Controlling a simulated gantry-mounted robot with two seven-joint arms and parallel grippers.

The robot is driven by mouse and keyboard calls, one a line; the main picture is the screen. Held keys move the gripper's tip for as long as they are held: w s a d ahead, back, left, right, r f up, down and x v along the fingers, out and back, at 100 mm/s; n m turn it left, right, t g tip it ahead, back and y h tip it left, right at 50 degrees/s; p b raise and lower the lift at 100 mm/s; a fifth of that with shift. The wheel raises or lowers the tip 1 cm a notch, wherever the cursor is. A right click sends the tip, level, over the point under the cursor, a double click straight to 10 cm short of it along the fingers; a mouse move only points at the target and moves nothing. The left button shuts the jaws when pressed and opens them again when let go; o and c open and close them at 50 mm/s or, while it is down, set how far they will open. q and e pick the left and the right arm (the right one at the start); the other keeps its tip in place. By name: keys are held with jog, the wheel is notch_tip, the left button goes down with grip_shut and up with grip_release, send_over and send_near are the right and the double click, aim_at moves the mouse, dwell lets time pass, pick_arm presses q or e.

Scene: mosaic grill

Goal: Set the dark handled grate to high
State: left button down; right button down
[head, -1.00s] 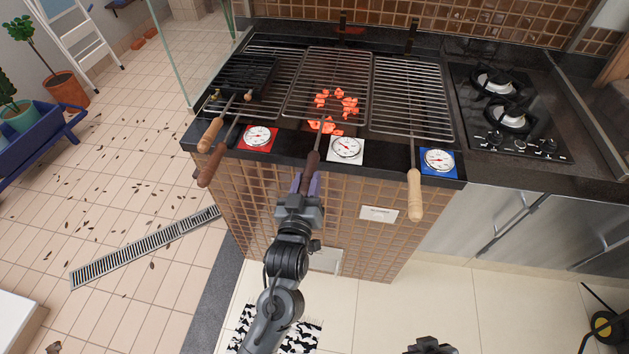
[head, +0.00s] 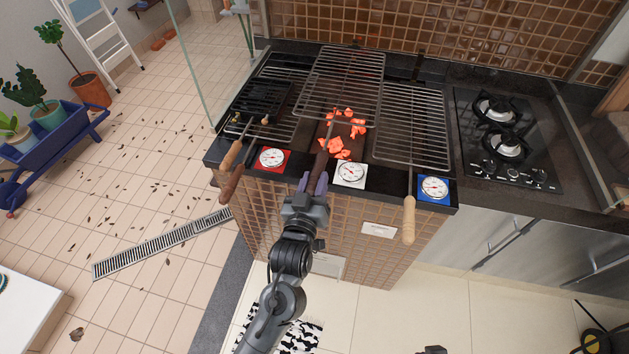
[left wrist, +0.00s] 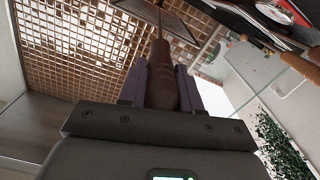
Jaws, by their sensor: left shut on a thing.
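The middle grate (head: 340,88) has a dark brown handle (head: 319,164). My left gripper (head: 313,184) is shut on this handle. The left wrist view shows the brown handle (left wrist: 163,72) between the two purple fingers. The grate looks lifted off the grill top and sits above the glowing coals (head: 337,146). Its far end overlaps the back wall tiles in the head view. I cannot tell its exact height. A dark part, likely of my right gripper (head: 433,350), just shows at the bottom edge; its fingers are hidden.
A light-handled grate (head: 412,120) lies on the right. A grate with brown handles beside it (head: 231,157) is on the left. Red (head: 271,159), white (head: 351,174) and blue (head: 433,188) dials line the front edge. A gas hob (head: 505,130) stands at the right.

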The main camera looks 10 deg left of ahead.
pick_arm(q)
jog(key=c, duration=1.1)
grip_release()
jog(key=shift+r, duration=0.55)
jog(key=shift+o, duration=1.6)
jog(key=shift+f, duration=0.15)
jog(key=shift+s+f, duration=0.1)
jog(key=shift+s+a, duration=0.1)
jog(key=shift+s, duration=0.45)
jog(key=s+a, duration=0.1)
jog(key=s, duration=0.8)
jog(key=shift+s, duration=0.25)
